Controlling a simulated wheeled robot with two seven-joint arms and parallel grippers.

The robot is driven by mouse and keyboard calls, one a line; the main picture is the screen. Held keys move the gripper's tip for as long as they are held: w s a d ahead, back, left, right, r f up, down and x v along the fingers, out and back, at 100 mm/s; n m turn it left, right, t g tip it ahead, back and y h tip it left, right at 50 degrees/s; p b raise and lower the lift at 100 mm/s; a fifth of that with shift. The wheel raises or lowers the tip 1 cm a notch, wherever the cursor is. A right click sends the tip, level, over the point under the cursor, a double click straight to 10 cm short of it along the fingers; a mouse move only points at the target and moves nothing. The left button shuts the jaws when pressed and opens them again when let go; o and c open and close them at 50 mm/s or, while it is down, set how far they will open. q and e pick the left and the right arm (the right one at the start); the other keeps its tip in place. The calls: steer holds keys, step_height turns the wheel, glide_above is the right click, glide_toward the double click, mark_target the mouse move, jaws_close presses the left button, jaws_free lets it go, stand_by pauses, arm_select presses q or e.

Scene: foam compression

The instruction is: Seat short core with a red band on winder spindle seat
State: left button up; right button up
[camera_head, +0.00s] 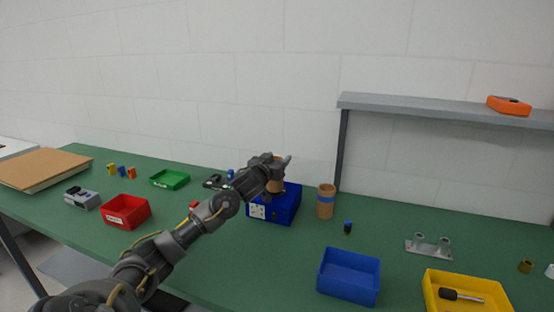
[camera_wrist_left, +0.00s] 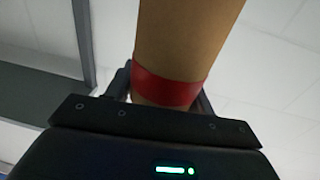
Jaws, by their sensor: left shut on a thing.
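My left gripper (camera_head: 284,164) is shut on the tan cardboard core with a red band. The core fills the upper middle of the left wrist view (camera_wrist_left: 185,35), and its red band (camera_wrist_left: 168,88) sits between the fingers. In the head view only part of the core (camera_head: 276,186) shows, over the blue winder box (camera_head: 286,210) with a white front panel. The spindle seat is hidden behind the gripper and core, so I cannot tell whether the core touches it. My right gripper is not in view.
A tan core with a blue band (camera_head: 325,202) stands just right of the winder. A small dark bottle (camera_head: 347,228), a blue bin (camera_head: 348,278), a yellow bin (camera_head: 466,283) and a grey two-post bracket (camera_head: 428,246) lie further right. A red bin (camera_head: 126,211) is at left.

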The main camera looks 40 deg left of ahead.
arm_select(q)
steer(key=shift+f, duration=0.2)
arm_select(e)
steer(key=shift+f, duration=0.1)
arm_select(q)
steer(key=o, duration=1.3)
steer(key=b+v, duration=0.1)
steer(key=v, duration=0.9)
steer(key=shift+s+b, duration=0.4)
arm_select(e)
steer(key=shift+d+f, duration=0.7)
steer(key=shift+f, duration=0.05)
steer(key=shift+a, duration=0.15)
